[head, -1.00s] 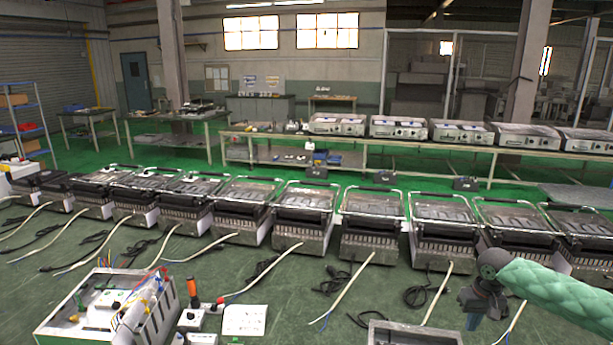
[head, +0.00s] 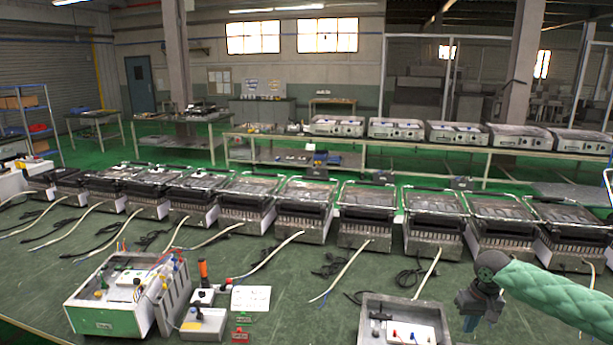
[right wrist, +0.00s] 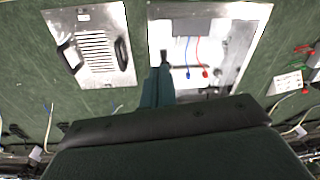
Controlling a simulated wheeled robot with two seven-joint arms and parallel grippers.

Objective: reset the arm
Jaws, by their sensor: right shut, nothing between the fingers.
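My right arm, in a green quilted sleeve, comes in from the right in the head view. Its dark gripper (head: 470,318) points down over the green table, right of an open metal box (head: 366,318), and is shut and empty. In the right wrist view the closed fingers (right wrist: 158,88) show in front of the same kind of metal box (right wrist: 252,45), which holds a white panel with red and blue leads. My left gripper is in neither view now.
Several grill-like heating units (head: 365,215) stand in a row across the table, with pale cables. A white-green wiring box (head: 105,326), a grey tester (head: 204,324), an orange-handled tool (head: 203,272) and a white sheet (head: 251,298) lie front left. The wrist view shows a slotted metal unit (right wrist: 95,72).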

